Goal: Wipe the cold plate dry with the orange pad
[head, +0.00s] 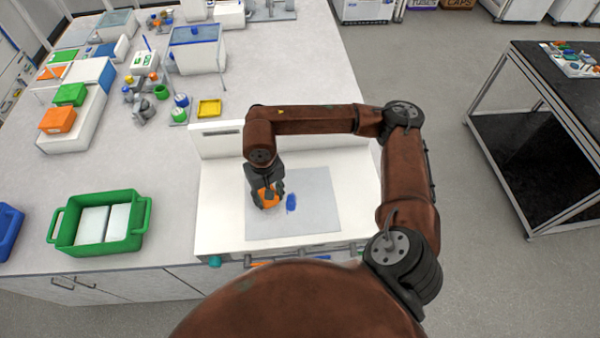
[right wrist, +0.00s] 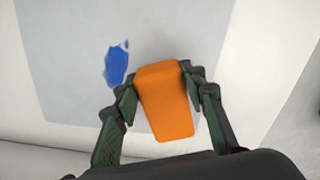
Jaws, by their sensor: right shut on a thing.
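The cold plate (head: 318,215) is a grey square set in a white bench unit, and it also shows in the right wrist view (right wrist: 60,70). A blue wet patch (head: 291,202) lies on the plate, and in the right wrist view the patch (right wrist: 117,65) has small specks at its upper end. My right gripper (head: 266,196) is shut on the orange pad (right wrist: 166,100), just left of the patch in the head view. I cannot tell whether the pad touches the plate. My left gripper is not in view.
A green crate (head: 141,232) with white blocks stands left of the unit. A raised white back wall (head: 222,141) edges the unit. A yellow tray (head: 209,108), a blue-lidded box (head: 196,55) and several lab items stand farther back on the bench.

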